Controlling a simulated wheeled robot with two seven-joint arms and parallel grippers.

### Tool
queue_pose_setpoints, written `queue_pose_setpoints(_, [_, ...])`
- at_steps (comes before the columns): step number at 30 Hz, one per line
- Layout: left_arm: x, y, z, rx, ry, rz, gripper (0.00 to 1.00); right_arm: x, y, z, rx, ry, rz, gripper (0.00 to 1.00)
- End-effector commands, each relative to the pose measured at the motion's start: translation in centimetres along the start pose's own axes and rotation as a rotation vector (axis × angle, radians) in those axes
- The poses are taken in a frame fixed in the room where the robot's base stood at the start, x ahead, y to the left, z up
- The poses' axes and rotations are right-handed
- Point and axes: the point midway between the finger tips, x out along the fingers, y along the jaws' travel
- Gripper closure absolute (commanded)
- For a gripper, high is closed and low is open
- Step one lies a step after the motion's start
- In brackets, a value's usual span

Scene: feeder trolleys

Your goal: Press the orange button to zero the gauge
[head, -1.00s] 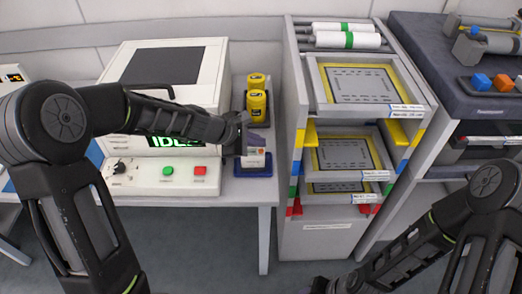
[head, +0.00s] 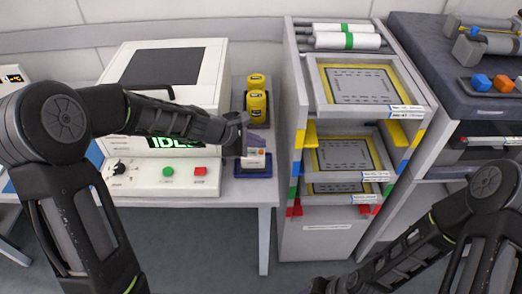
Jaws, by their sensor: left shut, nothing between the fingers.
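The gauge (head: 252,163) is a small pale unit standing on a dark blue base at the right end of the white table. Its orange button (head: 261,153) shows as a small spot on the front, right of my left gripper. My left gripper (head: 244,147) is shut and empty, close against the gauge's upper left and covering part of it. I cannot tell whether the fingertips touch it. A purple-grey piece beside the fingers is too small to identify.
Left of the gauge stands a white machine (head: 192,62) with an IDLE display, a green button (head: 168,171) and a red button (head: 200,171). Yellow jars (head: 257,104) stand behind the gauge. A grey rack (head: 290,95) with framed trays stands to the right.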

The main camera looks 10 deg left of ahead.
Motion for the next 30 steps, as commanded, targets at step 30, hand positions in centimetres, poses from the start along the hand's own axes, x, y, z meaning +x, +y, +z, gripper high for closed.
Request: queue_pose_setpoints(30, [0.59,-0.44,-0.43,0.000,0.000,0.000,1.00,0.89,0.34,0.00,0.000,0.000,0.000,0.64])
